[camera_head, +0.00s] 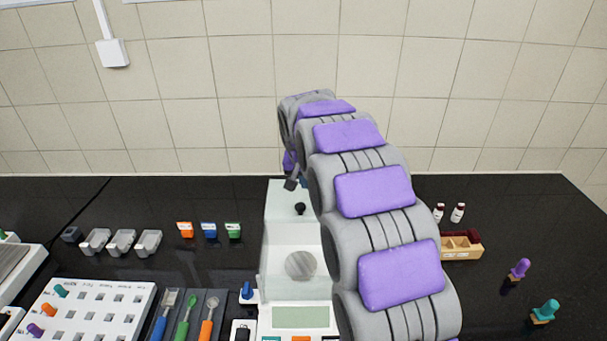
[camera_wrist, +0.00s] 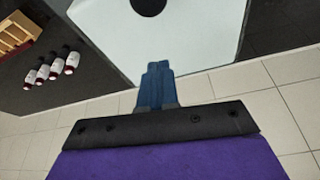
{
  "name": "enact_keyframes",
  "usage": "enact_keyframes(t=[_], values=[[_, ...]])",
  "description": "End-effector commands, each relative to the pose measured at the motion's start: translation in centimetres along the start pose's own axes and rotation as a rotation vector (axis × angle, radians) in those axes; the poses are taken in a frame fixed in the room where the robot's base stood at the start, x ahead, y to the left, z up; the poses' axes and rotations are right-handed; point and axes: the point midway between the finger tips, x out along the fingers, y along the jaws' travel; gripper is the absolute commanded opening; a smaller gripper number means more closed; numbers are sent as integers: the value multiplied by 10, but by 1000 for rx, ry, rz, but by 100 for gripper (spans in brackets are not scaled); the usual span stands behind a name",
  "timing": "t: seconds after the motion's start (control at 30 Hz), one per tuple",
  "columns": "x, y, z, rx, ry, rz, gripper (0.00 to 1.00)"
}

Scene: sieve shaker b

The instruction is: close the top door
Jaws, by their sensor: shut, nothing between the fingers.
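The white balance (camera_head: 286,318) stands on the black bench, partly hidden behind my arm. Its top door, a pale panel (camera_head: 279,215) with a black knob (camera_head: 300,208), lies over the rear part; the round pan (camera_head: 300,265) shows in front of it. In the wrist view the white panel (camera_wrist: 195,35) and its dark knob (camera_wrist: 148,4) are at the top. My gripper (camera_head: 291,184) is shut and empty at the rear end of the panel, behind the knob. Its blue fingertips (camera_wrist: 157,66) overlap the panel's edge in the wrist view; I cannot tell whether they touch it.
Small vials (camera_wrist: 53,66) and a wooden rack (camera_head: 461,246) stand right of the balance. Small trays (camera_head: 121,242), coloured blocks (camera_head: 209,230), a white rack (camera_head: 85,312) and spatulas (camera_head: 186,318) lie to the left. The tiled wall (camera_head: 220,80) rises behind the bench.

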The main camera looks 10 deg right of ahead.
Motion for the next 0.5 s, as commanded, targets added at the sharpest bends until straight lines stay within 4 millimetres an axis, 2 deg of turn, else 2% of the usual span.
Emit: enact_keyframes(t=[0.03,0.3,0.5], values=[[10,0,2,-1,-2,1,0],[0,-1,32,-3,0,0,0],[-1,0,40,-1,-2,1,0]])
